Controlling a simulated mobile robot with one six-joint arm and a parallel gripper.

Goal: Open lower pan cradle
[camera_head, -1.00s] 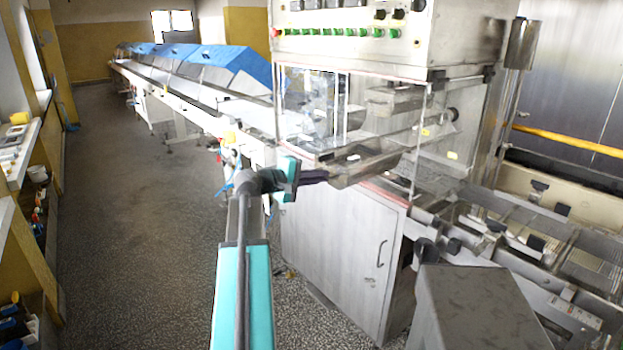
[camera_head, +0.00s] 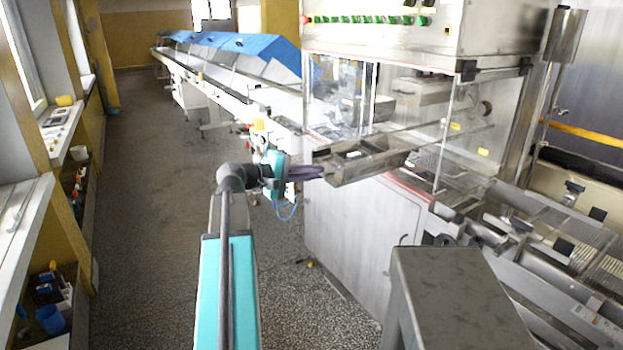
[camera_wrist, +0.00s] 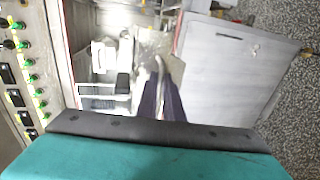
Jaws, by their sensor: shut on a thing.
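The lower pan cradle (camera_head: 372,163) is a long grey metal tray sticking out of the enrober's clear-walled housing, above the white cabinet. Its near left end is outside the housing. My gripper (camera_head: 320,172), with dark purple fingers, meets that end from the left and is shut on it. In the wrist view the fingers (camera_wrist: 163,103) point away over a pale metal piece, probably part of the cradle (camera_wrist: 172,70). The exact grip point is too small to make out. The cradle's far end is blurred behind the clear panels.
The white cabinet (camera_head: 352,240) stands under the cradle. A grey metal box (camera_head: 458,295) stands close at front right. The control panel (camera_head: 420,40) with green buttons is above. A long conveyor with blue covers (camera_head: 245,47) runs back left. The speckled floor (camera_head: 150,200) at left is clear.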

